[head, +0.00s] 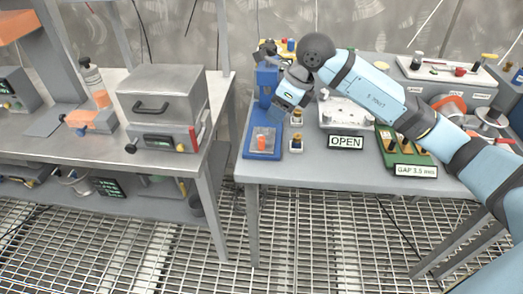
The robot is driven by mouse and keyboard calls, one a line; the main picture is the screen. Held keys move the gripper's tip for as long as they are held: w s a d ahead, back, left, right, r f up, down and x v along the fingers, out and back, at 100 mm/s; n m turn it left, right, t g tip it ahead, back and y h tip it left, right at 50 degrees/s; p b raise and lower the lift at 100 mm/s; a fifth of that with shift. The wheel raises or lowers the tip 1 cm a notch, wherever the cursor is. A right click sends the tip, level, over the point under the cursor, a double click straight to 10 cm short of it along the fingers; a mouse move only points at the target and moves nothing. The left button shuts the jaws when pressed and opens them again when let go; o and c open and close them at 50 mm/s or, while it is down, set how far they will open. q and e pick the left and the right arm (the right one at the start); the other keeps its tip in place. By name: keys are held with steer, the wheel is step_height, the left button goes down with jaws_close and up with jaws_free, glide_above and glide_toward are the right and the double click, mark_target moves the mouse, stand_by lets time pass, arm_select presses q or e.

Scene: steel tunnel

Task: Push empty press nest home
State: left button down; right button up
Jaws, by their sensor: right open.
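The blue press (267,82) stands on the left part of the right-hand table. Its base reaches toward the front edge. A pale nest plate (264,133) with a small orange piece (261,142) sits low on this base; I cannot tell whether the orange piece is part of the nest. My right arm comes in from the right and bends down at a dark wrist joint. My right gripper (282,107) is open beside the press's right side, above and behind the nest. Its fingertips are small, and contact with the press cannot be told. My left gripper is not in view.
Small brass-topped blocks (296,142) stand right of the press. A grey box (162,98) stands on the left table. A gap separates the tables.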

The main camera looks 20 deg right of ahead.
mark_target(262, 138)
steer(key=shift+h, duration=0.4)
steer(key=x, duration=0.4)
steer(key=b+x, duration=0.1)
steer(key=x, duration=0.8)
steer(key=shift+w+d+f, duration=0.15)
steer(key=shift+w+d, duration=0.2)
steer(key=shift+w, duration=0.1)
jaws_close()
steer(key=shift+w, duration=0.1)
